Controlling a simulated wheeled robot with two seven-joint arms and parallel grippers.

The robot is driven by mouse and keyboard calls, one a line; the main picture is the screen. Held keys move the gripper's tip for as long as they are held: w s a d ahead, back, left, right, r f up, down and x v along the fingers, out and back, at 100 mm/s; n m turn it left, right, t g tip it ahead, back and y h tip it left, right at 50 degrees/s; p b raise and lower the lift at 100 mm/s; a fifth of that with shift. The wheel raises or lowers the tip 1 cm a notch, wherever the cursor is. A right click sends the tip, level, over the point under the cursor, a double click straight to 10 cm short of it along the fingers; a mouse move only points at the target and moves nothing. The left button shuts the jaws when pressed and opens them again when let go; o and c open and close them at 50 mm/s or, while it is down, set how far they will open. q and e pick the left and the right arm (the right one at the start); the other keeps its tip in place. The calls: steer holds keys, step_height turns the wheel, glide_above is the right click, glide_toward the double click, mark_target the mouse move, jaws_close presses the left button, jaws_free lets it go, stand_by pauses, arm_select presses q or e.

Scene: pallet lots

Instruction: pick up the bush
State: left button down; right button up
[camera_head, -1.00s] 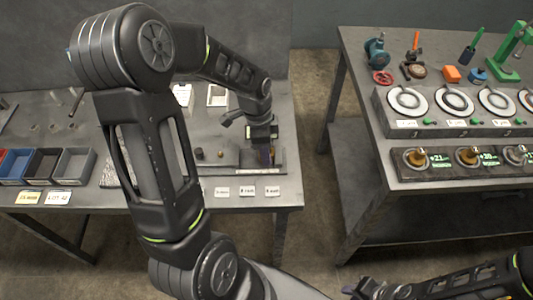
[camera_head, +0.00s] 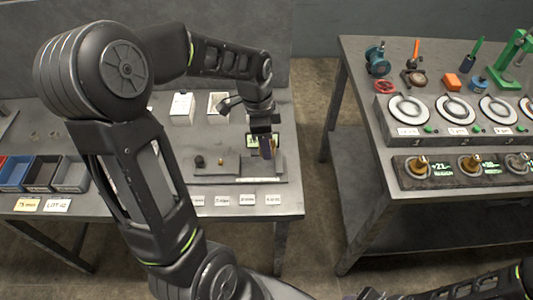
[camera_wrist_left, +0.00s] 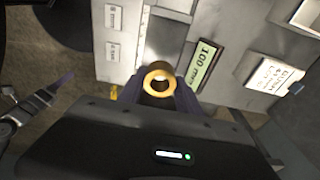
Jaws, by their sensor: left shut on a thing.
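The bush is a brass-coloured ring (camera_wrist_left: 147,83) between the fingertips of my left gripper (camera_wrist_left: 160,88) in the left wrist view. The fingers are shut on it, and its round opening faces the camera. In the head view my left gripper (camera_head: 267,150) points down over the right part of the left table, above a grey fixture plate (camera_head: 215,178). The bush cannot be made out there. Part of my right arm shows at the bottom right; its fingertips are not clear.
The left table (camera_head: 290,205) carries bins (camera_head: 72,175), white labels and small parts on the plate. A second table (camera_head: 420,225) at the right holds ring stations, brass parts and tools. A floor gap separates the tables.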

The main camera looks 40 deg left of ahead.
arm_select(q)
step_height(320, 180, up, 4)
steer(key=shift+f, duration=0.2)
stand_by(0.5)
